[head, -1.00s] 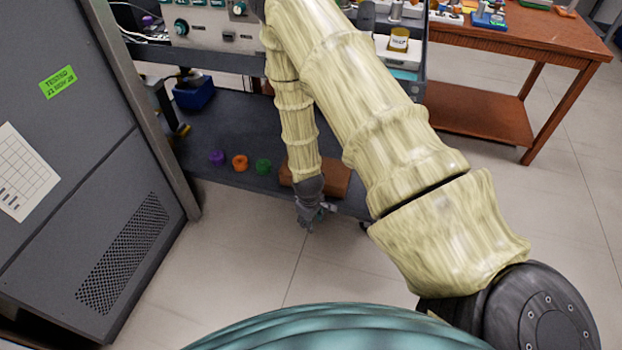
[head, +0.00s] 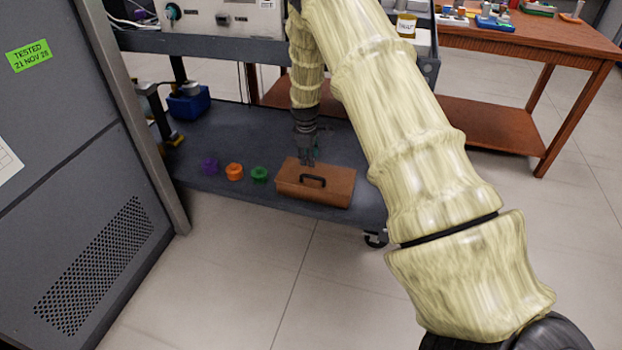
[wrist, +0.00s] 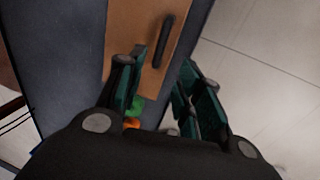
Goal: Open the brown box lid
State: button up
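The brown box (head: 330,186) sits on the lower shelf of a dark cart, with its lid closed.
Purple (head: 210,166), orange (head: 234,171) and green (head: 259,174) pieces stand left of the box on the shelf (head: 225,135). The cart's upper deck (head: 215,48) overhangs behind. A grey cabinet (head: 60,170) stands at left. The floor in front is clear.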

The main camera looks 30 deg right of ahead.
aim_at(311, 176)
jog(key=f+b, duration=0.1)
jog(key=f, duration=0.2)
jog(key=w+d+f+b, duration=0.1)
jog(key=f, duration=0.3)
jog(key=f+b, duration=0.1)
jog(key=f, duration=0.2)
jog(key=shift+w+d+f, duration=0.15)
jog(key=shift+d+f, duration=0.05)
jog(key=shift+d, duration=0.1)
grip_shut()
